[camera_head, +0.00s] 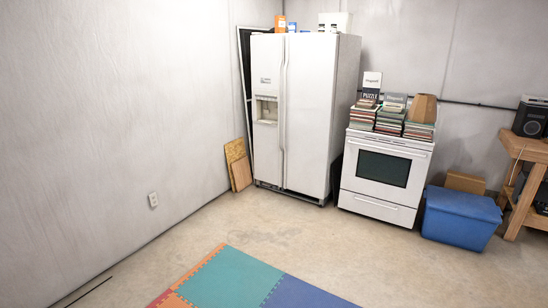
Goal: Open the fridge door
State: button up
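Two long vertical handles (283,105) run side by side at the seam between the doors. Both doors look shut. My gripper and arm are not in view.
A white stove (385,174) stacked with books is right of the fridge, then a blue bin (460,217) and a wooden workbench (525,170). Boards (238,165) lean left of the fridge. Bare concrete floor (255,224) and a flat foam mat (235,277) lie in front.

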aim_at(309, 81)
jog(key=i, duration=2.55)
jog(key=i+u, duration=0.1)
jog(key=i, duration=0.55)
jog(key=i+l, duration=0.1)
jog(key=i, duration=0.5)
jog(key=i+l+u, duration=0.15)
jog(key=i, duration=0.5)
jog(key=i+l, duration=0.1)
jog(key=i, duration=0.5)
jog(key=i+l+u, duration=0.2)
jog(key=i, duration=0.2)
jog(key=i+l+u, duration=0.2)
jog(key=i, duration=0.2)
jog(key=j, duration=0.1)
